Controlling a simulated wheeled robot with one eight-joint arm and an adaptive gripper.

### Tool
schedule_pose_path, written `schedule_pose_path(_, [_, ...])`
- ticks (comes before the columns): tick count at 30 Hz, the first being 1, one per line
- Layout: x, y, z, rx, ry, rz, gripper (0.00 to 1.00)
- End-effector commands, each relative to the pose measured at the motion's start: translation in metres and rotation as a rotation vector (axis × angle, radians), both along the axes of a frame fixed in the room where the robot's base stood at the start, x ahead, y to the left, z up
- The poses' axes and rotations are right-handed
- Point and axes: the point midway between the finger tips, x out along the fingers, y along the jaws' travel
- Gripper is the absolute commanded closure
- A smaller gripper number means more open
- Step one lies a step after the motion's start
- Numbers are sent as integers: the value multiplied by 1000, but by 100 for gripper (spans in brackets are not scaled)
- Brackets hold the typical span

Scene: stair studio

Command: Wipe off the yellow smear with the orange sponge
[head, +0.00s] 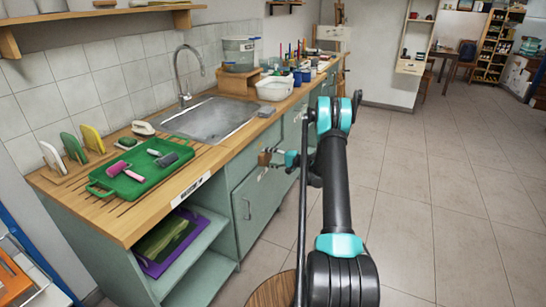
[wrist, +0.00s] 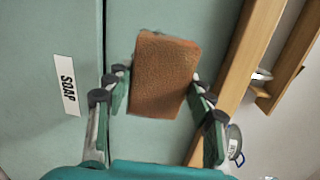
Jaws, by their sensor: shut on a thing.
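The orange-brown sponge (wrist: 163,75) is between the fingers of my gripper (wrist: 160,92) in the wrist view. The gripper is shut on it, one finger at each side, and the sponge sticks out past the fingertips. A green panel lies behind it; I cannot tell whether the sponge touches it. In the head view the sponge (head: 264,158) shows small at the end of my gripper (head: 273,158), in front of the green cabinets below the sink. I cannot make out a yellow smear in either view.
The wooden counter (head: 110,222) holds a sink (head: 215,120), a green tray (head: 100,186) with brushes, and a white tub (head: 275,90). A SOAP label (wrist: 68,85) is on the green panel. Below the counter is an open shelf (head: 205,240). The tiled floor at right is clear.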

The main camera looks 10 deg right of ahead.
Motion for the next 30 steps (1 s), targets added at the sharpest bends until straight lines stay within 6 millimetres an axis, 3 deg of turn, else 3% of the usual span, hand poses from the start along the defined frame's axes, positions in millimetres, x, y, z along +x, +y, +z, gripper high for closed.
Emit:
schedule_pose_path(3, [9, -19, 1, 67, -45, -48, 73])
schedule_pose_path(9, [14, -27, 2, 99, -69, -71, 73])
schedule_pose_path(30, [46, 18, 3, 97, -67, -69, 73])
